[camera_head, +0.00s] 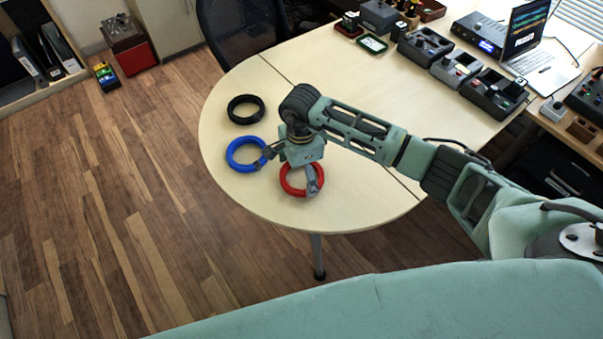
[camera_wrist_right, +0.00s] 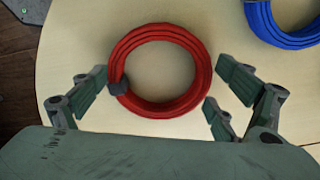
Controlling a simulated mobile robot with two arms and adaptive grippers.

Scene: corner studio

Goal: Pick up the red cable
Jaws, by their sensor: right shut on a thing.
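The red cable (camera_head: 287,187) is a round coil at the front of the pale table, partly hidden by my right gripper in the head view. In the right wrist view the red cable (camera_wrist_right: 128,47) lies between the fingers, with a dark tie on its left side. Whether the coil is clear of the tabletop I cannot tell. My left gripper is not in view.
A blue cable coil (camera_head: 232,160) lies close to the left of the right gripper, and a black coil (camera_head: 233,113) lies farther back. The rounded table (camera_head: 350,207) ends just in front. Several devices and a laptop (camera_head: 527,45) stand at the back right.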

